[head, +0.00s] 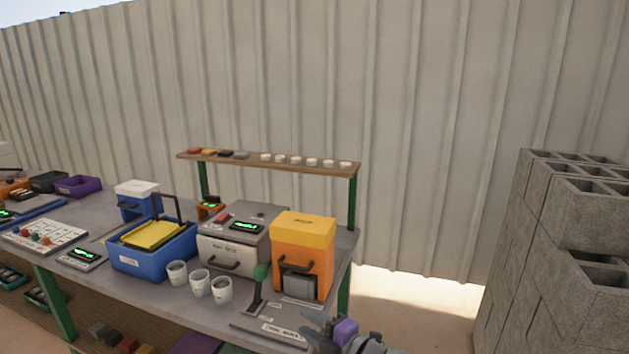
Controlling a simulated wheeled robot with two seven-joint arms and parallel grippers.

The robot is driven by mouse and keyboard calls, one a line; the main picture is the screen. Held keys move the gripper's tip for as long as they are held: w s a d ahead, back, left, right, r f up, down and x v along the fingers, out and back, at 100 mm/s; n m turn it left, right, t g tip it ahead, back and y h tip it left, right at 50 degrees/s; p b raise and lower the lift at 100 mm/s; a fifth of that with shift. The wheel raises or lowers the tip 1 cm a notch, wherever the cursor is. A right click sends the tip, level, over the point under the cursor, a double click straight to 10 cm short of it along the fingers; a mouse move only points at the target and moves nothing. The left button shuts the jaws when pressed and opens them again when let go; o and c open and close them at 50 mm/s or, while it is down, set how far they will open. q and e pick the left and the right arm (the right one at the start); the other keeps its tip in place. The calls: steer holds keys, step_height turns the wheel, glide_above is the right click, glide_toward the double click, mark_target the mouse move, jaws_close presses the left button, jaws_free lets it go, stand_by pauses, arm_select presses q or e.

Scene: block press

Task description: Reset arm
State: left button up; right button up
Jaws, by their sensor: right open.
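My right gripper (318,331) is at the bottom edge of the head view, by the front right corner of the workbench. Its fingers are apart and point left, with nothing seen between them. A purple piece shows at its wrist; I cannot tell whether it is part of the gripper. Left of the gripper, apart from it, a lever with a green knob (261,272) stands nearly upright on a grey labelled base plate (268,325). My left gripper is not in view.
On the workbench (160,291) stand an orange machine (303,251), a grey machine (229,256), a blue bin (150,261) with yellow sheets and white cups (199,281). A raised shelf (270,164) holds small discs. Grey concrete blocks (545,240) are stacked at right; sandy ground lies between.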

steer(key=s+d+f+m+g+h+p, duration=0.1)
steer(key=s+d+f+m+h, duration=0.1)
steer(key=f+m, duration=0.45)
steer(key=s+d+f+m+g+h+p, duration=0.1)
steer(key=s+d+f+m+h, duration=0.2)
steer(key=f, duration=0.7)
steer(key=d+f+m+g+h+p, duration=0.1)
steer(key=d+f+m+h, duration=0.1)
steer(key=f+m, duration=0.5)
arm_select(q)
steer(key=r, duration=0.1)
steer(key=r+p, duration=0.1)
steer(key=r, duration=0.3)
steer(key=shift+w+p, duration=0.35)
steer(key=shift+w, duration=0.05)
arm_select(e)
steer(key=s+d+f+m+g, duration=0.1)
steer(key=s+f+m+g, duration=0.3)
steer(key=s+f, duration=0.3)
steer(key=s+d+f+m+g+h, duration=0.1)
steer(key=s+f+m, duration=0.6)
steer(key=s, duration=0.8)
steer(key=d+g, duration=0.1)
steer(key=g, duration=0.1)
steer(key=shift+s+d+g+h, duration=0.2)
steer(key=shift+g+h, duration=0.1)
steer(key=shift+g, duration=0.1)
